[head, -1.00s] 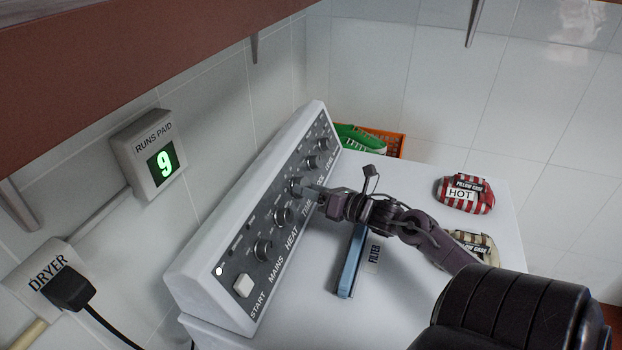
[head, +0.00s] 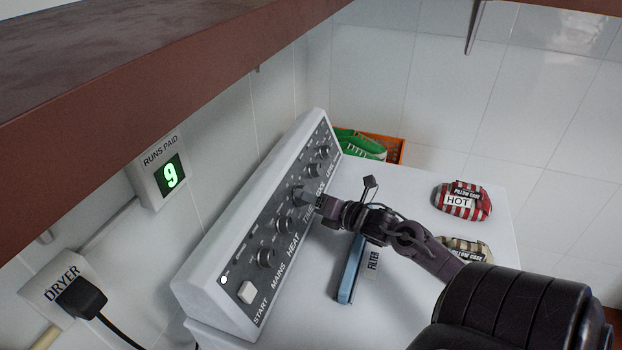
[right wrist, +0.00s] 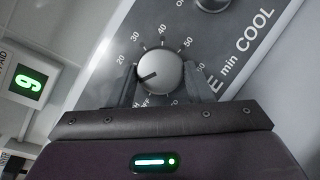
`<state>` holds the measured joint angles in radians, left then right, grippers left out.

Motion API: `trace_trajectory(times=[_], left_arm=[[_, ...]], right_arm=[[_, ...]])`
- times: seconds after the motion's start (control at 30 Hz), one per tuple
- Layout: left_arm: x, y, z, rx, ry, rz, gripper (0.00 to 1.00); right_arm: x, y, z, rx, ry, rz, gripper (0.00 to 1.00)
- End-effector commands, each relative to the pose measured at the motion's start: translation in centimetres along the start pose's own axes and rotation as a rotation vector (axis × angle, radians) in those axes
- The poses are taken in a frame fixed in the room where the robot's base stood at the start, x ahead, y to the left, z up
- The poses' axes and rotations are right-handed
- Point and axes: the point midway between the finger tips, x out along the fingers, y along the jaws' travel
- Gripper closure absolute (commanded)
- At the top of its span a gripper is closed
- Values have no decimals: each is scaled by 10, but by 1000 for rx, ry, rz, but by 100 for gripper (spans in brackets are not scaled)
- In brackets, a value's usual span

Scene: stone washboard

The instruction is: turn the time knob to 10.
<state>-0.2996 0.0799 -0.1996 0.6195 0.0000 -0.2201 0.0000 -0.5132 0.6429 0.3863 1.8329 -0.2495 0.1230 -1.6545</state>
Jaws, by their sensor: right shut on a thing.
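The time knob (right wrist: 160,73) is a round grey knob on the dryer's sloping control panel (head: 232,271), with "TIME min" lettered beside it. My right gripper (right wrist: 152,85) is shut on it, one finger on each side. In the head view the right gripper (head: 306,198) reaches the knob from the right and hides part of it. The knob's dark pointer line points left and slightly down, toward the left finger. Marks 20 to 60 show around the dial. The mark the pointer faces is hidden by that finger. My left gripper is not in view.
Other knobs, such as the heat knob (head: 266,257), sit close along the panel. A start button (head: 247,291) is at its near end. A blue filter (head: 351,271) and two pillow-case bundles (head: 462,201) lie on the dryer top. A brown shelf (head: 150,75) overhangs the upper left.

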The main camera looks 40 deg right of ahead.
Motion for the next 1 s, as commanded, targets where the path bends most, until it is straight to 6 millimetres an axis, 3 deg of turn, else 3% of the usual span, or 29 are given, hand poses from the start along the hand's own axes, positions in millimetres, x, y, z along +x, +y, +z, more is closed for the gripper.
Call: trace_trajectory(times=[0.07,0.1,0.23,0.63,1.0], left_arm=[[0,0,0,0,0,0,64],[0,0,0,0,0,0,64],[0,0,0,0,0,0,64],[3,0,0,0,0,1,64],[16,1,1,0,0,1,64]], right_arm=[[0,0,1,-1,-2,1,76],[0,0,1,-1,-2,1,48],[0,0,1,-1,-2,1,32],[-7,-1,0,-1,-1,0,32],[-58,-2,-2,0,0,-2,32]])
